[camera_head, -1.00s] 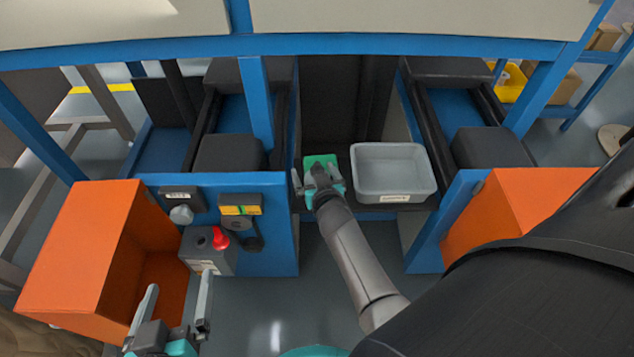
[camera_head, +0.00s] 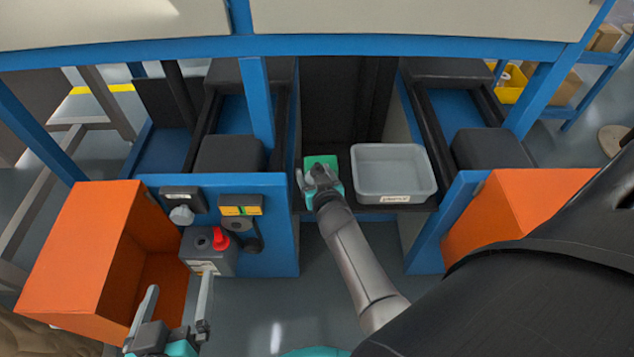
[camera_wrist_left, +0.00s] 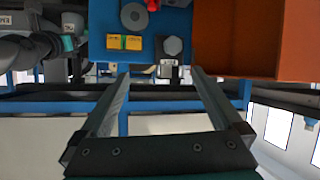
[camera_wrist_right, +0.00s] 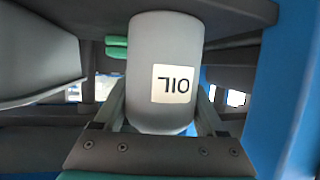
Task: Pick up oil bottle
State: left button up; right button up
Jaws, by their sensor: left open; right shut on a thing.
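The oil bottle (camera_wrist_right: 165,75) is a grey cylinder with a pale label reading OIL, upside down in the right wrist view. It stands between the fingers of my right gripper (camera_wrist_right: 161,100), which is shut on it. In the head view my right gripper (camera_head: 320,180) is at the dark middle shelf, just left of the grey bin, and the bottle cannot be made out there. My left gripper (camera_head: 180,284) is open and empty in front of the left orange box; its spread fingers also show in the left wrist view (camera_wrist_left: 160,75).
A grey bin (camera_head: 372,185) stands right beside my right gripper, and a green item (camera_head: 321,160) lies just behind it. Orange boxes (camera_head: 75,255) flank both sides.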

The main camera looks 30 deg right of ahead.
jog(key=shift+r, duration=0.1)
jog(key=shift+r, duration=0.25)
jog(key=shift+r+p, duration=0.55)
jog(key=shift+p, duration=0.1)
pick_arm(q)
jog(key=s+a+g+y+p, duration=0.35)
jog(key=s+a+g, duration=0.3)
jog(key=a, duration=0.25)
jog(key=s+f+g+p, duration=0.1)
jog(key=f+p, duration=0.3)
jog(key=f, duration=0.4)
jog(key=s+a+f+g+y+p, duration=0.1)
jog(key=s+f+g+p, duration=0.1)
jog(key=f, duration=0.7)
jog(key=shift+s+a+f+p, duration=0.3)
jog(key=shift+s+p, duration=0.4)
jog(key=shift+p, duration=0.4)
pick_arm(e)
notch_tip(320, 180, up, 18)
jog(key=shift+r, duration=0.15)
jog(key=shift+r, duration=0.1)
